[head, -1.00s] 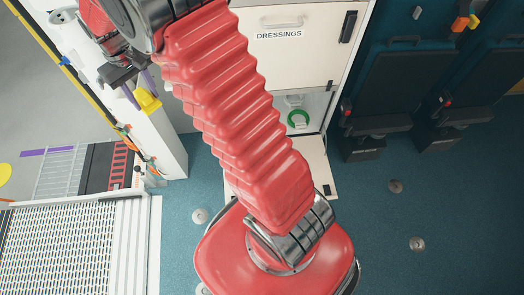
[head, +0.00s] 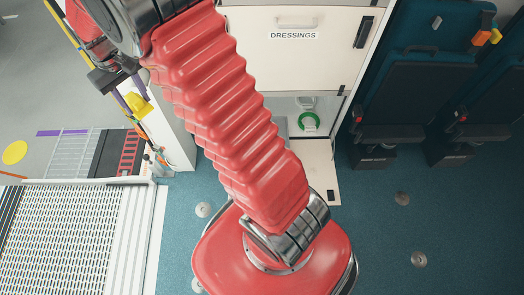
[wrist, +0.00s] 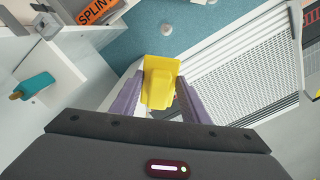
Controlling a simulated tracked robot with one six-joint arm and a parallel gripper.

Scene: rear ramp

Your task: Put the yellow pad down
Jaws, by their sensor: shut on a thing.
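The yellow pad (wrist: 160,67) is between the two purple fingers of my gripper (wrist: 158,84) in the wrist view. My gripper is shut on it, and the pad sticks out past the fingertips. In the head view the yellow pad (head: 138,104) shows in front of the pale door post at the upper left, below my wrist. My gripper (head: 133,94) is partly hidden there by my arm. I cannot tell the pad's height above the surface below it.
A perforated ramp (head: 62,235) lies at the lower left. A yellow disc (head: 15,152) lies on the grey ground beyond it. A DRESSINGS cabinet (head: 290,65) stands at the back, with a green ring (head: 309,122) below. Dark seats (head: 400,95) are at right. Blue floor (head: 375,225) is mostly clear.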

